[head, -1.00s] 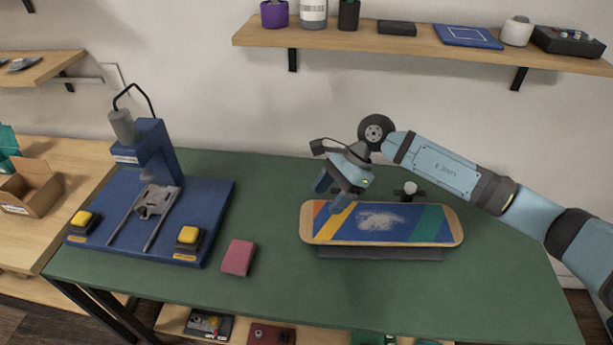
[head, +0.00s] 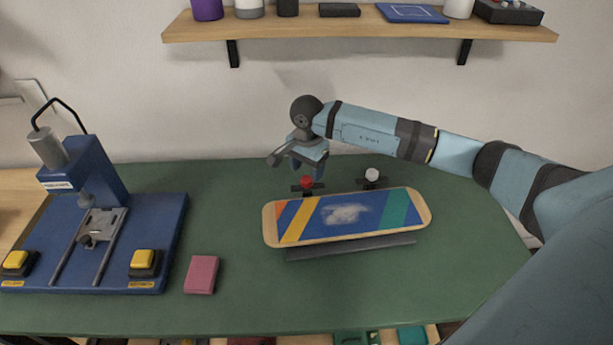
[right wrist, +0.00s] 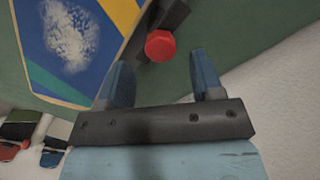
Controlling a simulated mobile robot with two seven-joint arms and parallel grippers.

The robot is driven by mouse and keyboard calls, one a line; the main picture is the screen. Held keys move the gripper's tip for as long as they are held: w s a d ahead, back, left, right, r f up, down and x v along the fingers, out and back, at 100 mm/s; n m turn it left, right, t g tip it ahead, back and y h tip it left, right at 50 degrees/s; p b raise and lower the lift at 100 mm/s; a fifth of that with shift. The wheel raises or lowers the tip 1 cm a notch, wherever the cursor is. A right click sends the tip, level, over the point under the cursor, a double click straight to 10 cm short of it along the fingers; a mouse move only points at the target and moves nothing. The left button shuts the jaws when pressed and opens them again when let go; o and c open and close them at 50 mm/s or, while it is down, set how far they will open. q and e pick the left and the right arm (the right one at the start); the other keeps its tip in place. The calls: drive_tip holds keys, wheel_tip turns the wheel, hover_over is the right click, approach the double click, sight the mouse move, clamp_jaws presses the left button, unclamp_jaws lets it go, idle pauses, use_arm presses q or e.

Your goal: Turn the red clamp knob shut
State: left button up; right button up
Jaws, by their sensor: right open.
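The red clamp knob (head: 306,182) sits at the back edge of the striped skateboard deck (head: 365,215), near its left end. In the right wrist view the red knob (right wrist: 160,45) lies just beyond my fingertips, between their lines and not gripped. My right gripper (head: 310,172) is above and behind the knob, pointing down; its blue fingers (right wrist: 158,75) are spread and empty. A second clamp with a white knob (head: 373,174) stands to the right along the same edge. My left gripper is not in view.
A blue press (head: 150,215) with yellow buttons stands on the left of the green table (head: 235,280). A pink block (head: 201,275) lies between press and deck. A wall shelf (head: 350,28) hangs above. The table in front of the deck is clear.

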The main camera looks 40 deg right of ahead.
sight(307, 178)
drive_tip(key=shift+f, duration=1.6)
drive_tip(key=c, duration=0.9)
